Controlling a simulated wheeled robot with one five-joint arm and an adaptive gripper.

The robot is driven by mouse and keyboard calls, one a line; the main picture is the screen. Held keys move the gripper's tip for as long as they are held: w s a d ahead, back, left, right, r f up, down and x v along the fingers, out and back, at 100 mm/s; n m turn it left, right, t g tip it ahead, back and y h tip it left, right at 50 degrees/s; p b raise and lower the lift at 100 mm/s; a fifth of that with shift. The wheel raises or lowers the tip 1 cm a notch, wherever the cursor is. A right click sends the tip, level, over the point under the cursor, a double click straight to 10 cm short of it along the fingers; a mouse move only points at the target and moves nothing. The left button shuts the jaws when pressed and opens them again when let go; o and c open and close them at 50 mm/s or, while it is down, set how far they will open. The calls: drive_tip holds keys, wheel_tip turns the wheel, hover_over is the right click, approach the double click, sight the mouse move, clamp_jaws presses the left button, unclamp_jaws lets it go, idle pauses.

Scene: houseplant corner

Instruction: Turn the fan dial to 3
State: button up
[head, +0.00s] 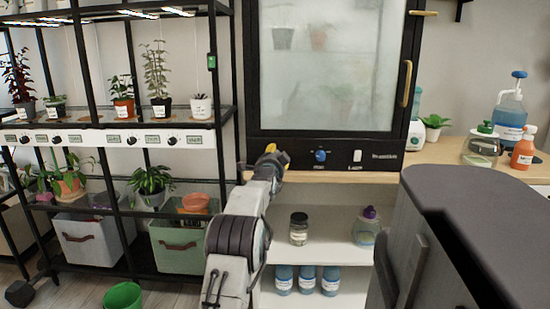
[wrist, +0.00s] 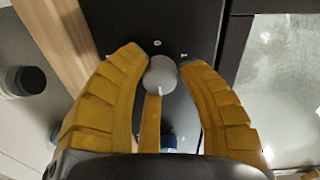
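The fan dial (wrist: 161,76) is a round grey knob with a short white line at its lower edge in the wrist view. It sits on the black panel (wrist: 182,30) of the glass-fronted cabinet, with small white marks above it, too small to read. My gripper (wrist: 166,62) is open, with a yellow finger on each side of the dial. I cannot tell if either touches it. A third narrow yellow finger ends just below the dial. In the head view my gripper (head: 273,154) is at the panel's left end and hides the dial.
A blue knob (head: 320,155) and a white switch (head: 357,156) sit farther right on the panel. The cabinet's frosted door (head: 325,75) is above, with a brass handle (head: 407,83). Shelves below hold a jar (head: 298,229) and blue-filled bottles. A plant rack (head: 120,137) stands left.

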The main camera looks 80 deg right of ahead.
drive_tip(key=o, duration=0.4)
drive_tip(key=a, duration=1.2)
drive_tip(key=shift+r, duration=0.15)
idle(0.3)
idle(0.8)
